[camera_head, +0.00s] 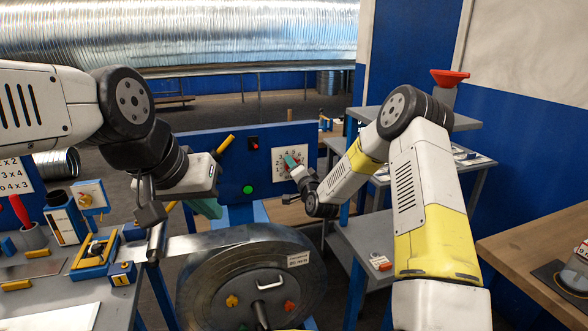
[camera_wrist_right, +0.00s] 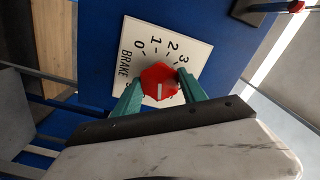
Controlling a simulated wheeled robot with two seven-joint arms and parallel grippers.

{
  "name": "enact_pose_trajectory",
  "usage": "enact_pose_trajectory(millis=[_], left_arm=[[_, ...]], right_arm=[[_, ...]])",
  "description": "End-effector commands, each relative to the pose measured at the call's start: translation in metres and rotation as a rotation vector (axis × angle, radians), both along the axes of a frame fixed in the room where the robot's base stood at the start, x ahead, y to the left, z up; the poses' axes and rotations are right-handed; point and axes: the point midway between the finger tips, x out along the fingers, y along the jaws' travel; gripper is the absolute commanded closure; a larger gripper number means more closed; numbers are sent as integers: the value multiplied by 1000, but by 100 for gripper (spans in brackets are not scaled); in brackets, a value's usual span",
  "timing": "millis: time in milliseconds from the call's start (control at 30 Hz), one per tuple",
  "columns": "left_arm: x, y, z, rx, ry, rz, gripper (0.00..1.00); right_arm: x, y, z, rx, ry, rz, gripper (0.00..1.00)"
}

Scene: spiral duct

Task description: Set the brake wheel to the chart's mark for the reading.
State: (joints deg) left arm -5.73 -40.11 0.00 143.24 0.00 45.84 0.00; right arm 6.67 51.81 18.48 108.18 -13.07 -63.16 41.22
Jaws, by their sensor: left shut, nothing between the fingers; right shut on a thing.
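The brake wheel is a red knob (camera_wrist_right: 160,82) with a white line on its face, in the right wrist view. It sits on a white plate (camera_wrist_right: 135,75) lettered BRAKE, with 0, 1, 2 and 3 readable and the rest hidden. My right gripper (camera_wrist_right: 158,92) is shut on the knob, a teal finger on each side. In the head view the same plate (camera_head: 278,165) is on the blue panel, partly covered by my right gripper (camera_head: 291,161). My left gripper (camera_head: 207,208) is shut and empty, pointing down before the panel. A white card (camera_head: 16,178) with printed rows is cut off at the left edge.
The blue panel (camera_head: 232,172) also bears a green button (camera_head: 247,190) and a yellow lever (camera_head: 225,144). A large metal coil (camera_head: 225,275) stands in front. A cluttered bench (camera_head: 60,285) is at left, a grey shelf (camera_head: 365,240) right, a wooden table (camera_head: 530,240) farther right.

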Motion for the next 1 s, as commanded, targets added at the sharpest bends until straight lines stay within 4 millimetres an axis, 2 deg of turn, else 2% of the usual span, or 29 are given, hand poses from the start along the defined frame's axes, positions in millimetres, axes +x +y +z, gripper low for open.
enact_pose_trajectory(millis=[467,500,600,867,1000], left_arm=[[0,0,0,0,0,0,100],[0,0,0,0,0,0,100],[0,0,0,0,0,0,100],[0,0,0,0,0,0,100],[0,0,0,0,0,0,100]], right_arm=[[-1,0,-2,12,8,1,91],[-1,0,-2,12,8,1,45],[-1,0,-2,11,8,1,29],[0,0,-1,12,5,0,29],[-8,-3,-1,10,7,0,29]])
